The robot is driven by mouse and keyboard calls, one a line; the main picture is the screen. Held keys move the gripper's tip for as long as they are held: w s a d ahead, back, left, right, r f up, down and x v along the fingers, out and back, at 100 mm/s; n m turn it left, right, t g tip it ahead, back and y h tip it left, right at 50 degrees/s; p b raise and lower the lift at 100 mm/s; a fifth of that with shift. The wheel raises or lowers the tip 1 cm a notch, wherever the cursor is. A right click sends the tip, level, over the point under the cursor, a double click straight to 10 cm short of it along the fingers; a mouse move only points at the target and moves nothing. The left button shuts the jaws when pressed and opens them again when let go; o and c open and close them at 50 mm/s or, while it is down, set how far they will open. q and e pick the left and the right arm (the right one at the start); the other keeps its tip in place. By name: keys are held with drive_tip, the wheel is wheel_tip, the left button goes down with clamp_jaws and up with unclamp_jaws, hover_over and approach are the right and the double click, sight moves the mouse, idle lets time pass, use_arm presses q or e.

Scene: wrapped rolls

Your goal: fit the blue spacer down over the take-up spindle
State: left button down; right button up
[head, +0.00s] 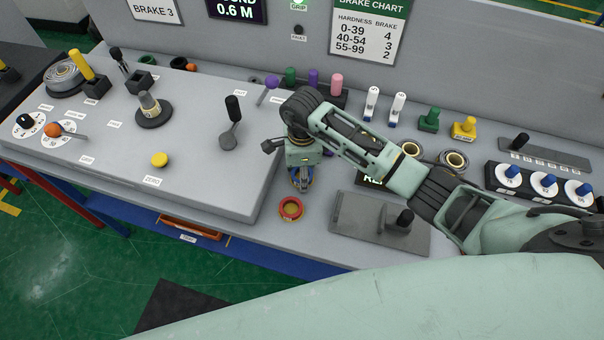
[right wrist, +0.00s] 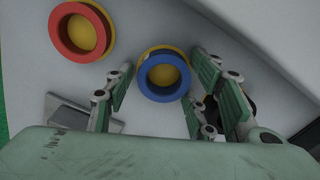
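The blue spacer (right wrist: 145,82) is a thick ring seated on a yellow round base in the right wrist view. Its open middle shows yellow. My right gripper (head: 302,183) points down over it at the front of the console; in the right wrist view its green-padded fingers (right wrist: 161,72) are spread on both sides of the ring, with gaps visible. In the head view the gripper mostly hides the spacer. An upright post on a dark round base (head: 153,120), likely the take-up spindle, stands on the raised panel to the left. My left gripper is not in view.
A red ring (head: 291,201) on a yellow base lies just in front of my gripper. A grey plate with a black knob (head: 378,226) is to the right. A black lever (head: 231,122) and a yellow button (head: 160,159) stand between the post and gripper.

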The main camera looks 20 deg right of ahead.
drive_tip(key=c, duration=0.6)
drive_tip(key=shift+r, duration=0.1)
drive_tip(key=shift+c, duration=0.2)
